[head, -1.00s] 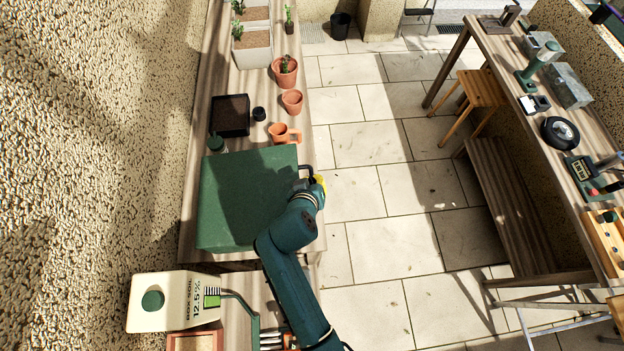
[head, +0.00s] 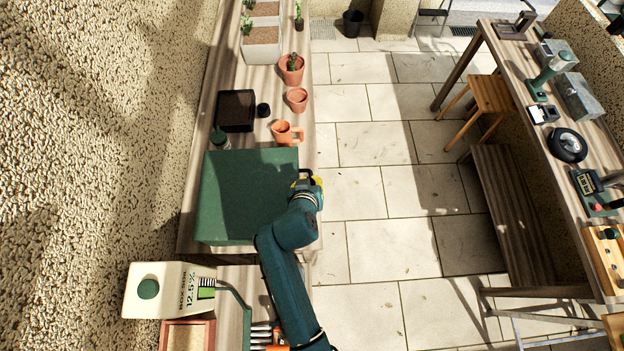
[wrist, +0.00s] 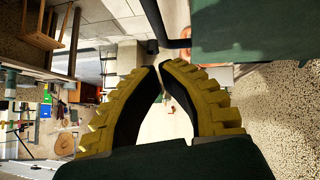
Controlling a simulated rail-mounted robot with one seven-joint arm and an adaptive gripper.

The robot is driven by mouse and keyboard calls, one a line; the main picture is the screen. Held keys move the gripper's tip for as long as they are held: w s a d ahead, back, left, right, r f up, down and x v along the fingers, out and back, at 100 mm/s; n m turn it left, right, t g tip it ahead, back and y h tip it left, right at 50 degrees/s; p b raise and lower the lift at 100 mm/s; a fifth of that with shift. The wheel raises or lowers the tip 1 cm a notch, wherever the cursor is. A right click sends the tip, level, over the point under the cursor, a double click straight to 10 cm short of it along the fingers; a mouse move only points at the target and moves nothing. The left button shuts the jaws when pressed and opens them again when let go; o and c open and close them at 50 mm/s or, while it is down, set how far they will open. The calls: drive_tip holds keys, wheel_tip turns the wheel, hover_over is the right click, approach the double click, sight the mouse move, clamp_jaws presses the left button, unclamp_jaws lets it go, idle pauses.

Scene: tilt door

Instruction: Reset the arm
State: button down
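A green box-like unit (head: 248,195) sits on the wooden bench, its broad flat face seen from above. I cannot tell how far its tilt door stands open. A dark bar handle (head: 303,172) sticks out at its right edge; a dark bar also shows in the wrist view (wrist: 178,43), just beyond the fingertips. My gripper (head: 312,181) is beside the unit's right edge, close to the handle. In the wrist view my yellow ribbed fingers (wrist: 160,68) have their tips nearly together, with nothing seen between them. The green panel (wrist: 250,28) is above right of them there.
A rough wall (head: 90,150) is left. The tiled floor (head: 375,200) to the right is clear up to another bench.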

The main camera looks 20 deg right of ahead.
drive_tip(key=b+v, duration=0.1)
drive_tip(key=v, duration=0.9)
drive_tip(key=w+d+r+m+t+p, duration=0.1)
drive_tip(key=w+r+t+p, duration=0.15)
drive_tip(key=r, duration=0.75)
drive_tip(key=w+d+r+m+t+p, duration=0.1)
drive_tip(key=d+r+t+p, duration=0.15)
drive_tip(key=r, duration=0.85)
drive_tip(key=w+d+r+t+p, duration=0.1)
drive_tip(key=w+r+p, duration=0.15)
drive_tip(key=r, duration=0.75)
drive_tip(key=s+a+r+n+t+y+p, duration=0.1)
drive_tip(key=s+r+t, duration=0.2)
drive_tip(key=r, duration=0.8)
drive_tip(key=s+a+r+n+t+y, duration=0.2)
drive_tip(key=s+r+t, duration=0.2)
drive_tip(key=r, duration=0.8)
drive_tip(key=shift+s+r+t+p, duration=0.25)
drive_tip(key=shift+t+p, duration=0.15)
